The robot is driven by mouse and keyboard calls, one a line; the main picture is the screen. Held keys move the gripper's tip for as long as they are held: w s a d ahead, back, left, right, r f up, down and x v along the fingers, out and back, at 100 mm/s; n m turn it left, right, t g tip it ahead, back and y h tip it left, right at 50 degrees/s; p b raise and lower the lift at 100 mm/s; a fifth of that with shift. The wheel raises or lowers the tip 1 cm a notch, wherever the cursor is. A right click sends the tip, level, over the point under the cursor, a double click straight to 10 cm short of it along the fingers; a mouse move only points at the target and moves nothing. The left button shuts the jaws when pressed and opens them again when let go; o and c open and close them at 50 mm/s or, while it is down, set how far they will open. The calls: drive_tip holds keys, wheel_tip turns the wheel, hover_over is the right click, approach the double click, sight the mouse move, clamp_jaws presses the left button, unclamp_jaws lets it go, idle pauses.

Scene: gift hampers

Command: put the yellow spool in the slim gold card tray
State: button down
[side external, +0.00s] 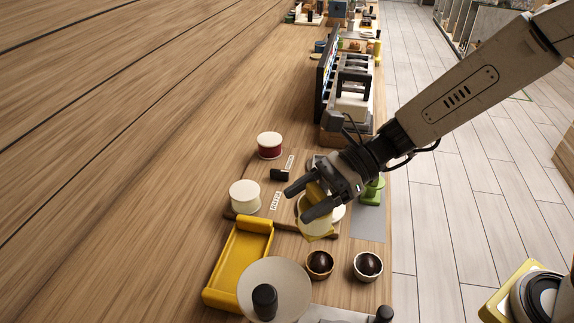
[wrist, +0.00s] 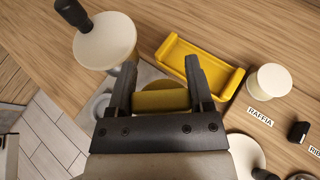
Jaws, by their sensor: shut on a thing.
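My gripper (side external: 298,203) is shut on the yellow spool (wrist: 160,101), which shows between the two fingers in the wrist view. In the side external view the fingers partly hide the spool. My gripper (wrist: 160,68) is above the work area, to the right of the slim gold card tray (side external: 210,275) in the side external view. The tray is a shallow yellow tray with raised ends and looks empty. In the wrist view the tray (wrist: 203,72) lies just beyond the fingertips, and the spool is apart from it.
A cream spool (side external: 245,197) and a red-wound spool (side external: 269,146) stand near small labels. A pale disc with a black knob (side external: 264,300) overlaps the tray's near end in view. Two bowls (side external: 319,265) (side external: 368,266) hold dark balls. A green object (side external: 372,192) stands behind my gripper.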

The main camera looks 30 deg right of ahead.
drive_tip(key=shift+n+g, duration=0.7)
drive_tip(key=shift+g, duration=0.1)
drive_tip(key=s+a, duration=0.3)
drive_tip(key=shift+s+a+f, duration=0.1)
drive_tip(key=shift+s+a, duration=0.05)
drive_tip(key=w+a+f, duration=0.7)
drive_tip(key=w+f, duration=0.2)
drive_tip(key=w, duration=0.2)
drive_tip(key=shift+a+f, duration=0.15)
drive_tip(key=shift+a, duration=0.1)
drive_tip(key=shift+w+f, duration=0.1)
drive_tip(key=shift+w, duration=0.05)
drive_tip(key=shift+w+a+f, duration=0.1)
drive_tip(key=shift+f, duration=0.8)
drive_tip(key=shift+w+a+f, duration=0.1)
drive_tip(key=shift+f, duration=0.75)
